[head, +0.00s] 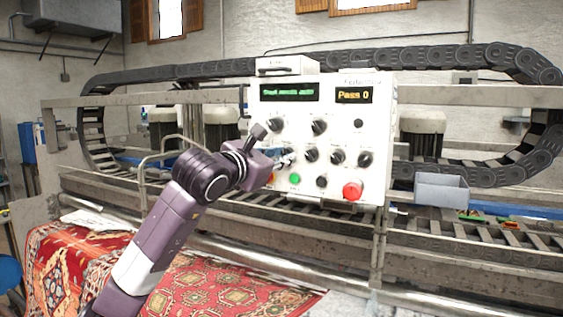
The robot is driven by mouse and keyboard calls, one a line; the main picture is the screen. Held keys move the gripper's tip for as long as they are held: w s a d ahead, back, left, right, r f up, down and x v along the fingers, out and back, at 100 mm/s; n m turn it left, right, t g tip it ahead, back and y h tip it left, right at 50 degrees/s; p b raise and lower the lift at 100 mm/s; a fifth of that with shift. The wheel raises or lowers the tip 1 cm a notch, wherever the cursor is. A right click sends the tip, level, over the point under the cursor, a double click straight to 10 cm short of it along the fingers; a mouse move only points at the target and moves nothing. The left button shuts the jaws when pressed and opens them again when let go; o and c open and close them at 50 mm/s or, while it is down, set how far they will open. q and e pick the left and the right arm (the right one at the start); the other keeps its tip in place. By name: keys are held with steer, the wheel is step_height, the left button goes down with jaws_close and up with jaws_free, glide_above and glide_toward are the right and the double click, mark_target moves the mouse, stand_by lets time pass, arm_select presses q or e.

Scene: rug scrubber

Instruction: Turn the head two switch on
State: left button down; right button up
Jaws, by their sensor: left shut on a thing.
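The white control panel (340,100) faces me with rows of black rotary switches. Its labels are too small to read, so I cannot tell by name which one is the head two switch. My left gripper (287,159) is at the left end of the middle row, shut on a switch there that its fingers mostly hide. Three more switches show to its right in that row: one close by (311,155), one in the middle (337,157) and one at the right end (364,160). My right gripper is not in view.
Above are two larger knobs (319,127) and displays, one reading "Pass 0" (354,95). Below are a green button (295,179) and a red button (352,191). A grey bin (441,190) is at right. A red patterned rug (215,285) lies below the machine rail.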

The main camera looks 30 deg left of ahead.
arm_select(q)
steer(key=m, duration=0.4)
steer(key=shift+r+b, duration=0.1)
steer(key=shift+b, duration=0.3)
steer(key=m, duration=0.5)
steer(key=shift+m+y, duration=0.4)
steer(key=c, duration=1.7)
jaws_free()
steer(key=shift+d, duration=0.1)
steer(key=shift+c, duration=0.2)
steer(key=s+d, duration=0.1)
steer(key=s, duration=1.1)
steer(key=shift+d+r, duration=0.15)
steer(key=shift+r, duration=0.2)
